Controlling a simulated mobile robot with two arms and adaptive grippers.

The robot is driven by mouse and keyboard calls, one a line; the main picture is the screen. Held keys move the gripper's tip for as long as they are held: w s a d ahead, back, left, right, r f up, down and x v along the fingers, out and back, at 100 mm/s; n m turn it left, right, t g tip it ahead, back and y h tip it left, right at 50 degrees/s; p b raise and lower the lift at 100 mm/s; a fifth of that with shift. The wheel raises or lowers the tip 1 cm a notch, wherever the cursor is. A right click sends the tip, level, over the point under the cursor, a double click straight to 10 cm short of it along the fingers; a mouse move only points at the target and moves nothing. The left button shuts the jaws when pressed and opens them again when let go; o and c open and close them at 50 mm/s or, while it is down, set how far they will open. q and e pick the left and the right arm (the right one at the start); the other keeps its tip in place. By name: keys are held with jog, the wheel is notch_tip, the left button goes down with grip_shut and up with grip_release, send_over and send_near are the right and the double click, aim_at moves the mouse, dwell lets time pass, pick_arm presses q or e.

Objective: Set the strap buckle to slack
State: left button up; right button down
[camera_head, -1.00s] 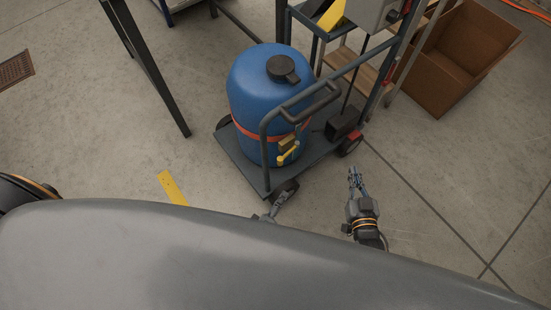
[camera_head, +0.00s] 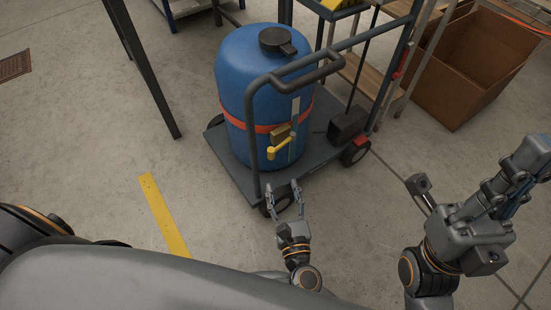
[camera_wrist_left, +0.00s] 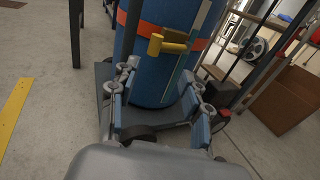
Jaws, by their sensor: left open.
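The orange strap (camera_head: 245,127) runs around the blue drum (camera_head: 235,85) on a cart. Its buckle (camera_head: 280,131) is a tan block with a yellow lever (camera_head: 280,149) angled down to the left. The lever (camera_wrist_left: 166,46) also shows in the left wrist view, above and between the fingers. My left gripper (camera_head: 285,189) is open and empty, below the buckle and apart from it, by the cart's near edge. Its fingers (camera_wrist_left: 160,90) stand wide in the wrist view. My right gripper (camera_head: 478,168) is at the right, fingers spread, empty and away from the drum.
The cart's tubular handle (camera_head: 252,130) rises close to the left of the buckle. A black box (camera_head: 348,124) sits on the cart deck (camera_head: 228,152). A cardboard box (camera_head: 470,70) stands behind at right. A yellow floor strip (camera_head: 163,215) lies at left on open concrete.

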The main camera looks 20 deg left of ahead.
aim_at(281, 145)
pick_arm(q)
jog(key=b+x, duration=0.1)
jog(key=x, duration=0.9)
jog(key=shift+w+a, duration=0.15)
jog(key=shift+w, duration=0.2)
jog(key=shift+r, duration=0.1)
grip_shut()
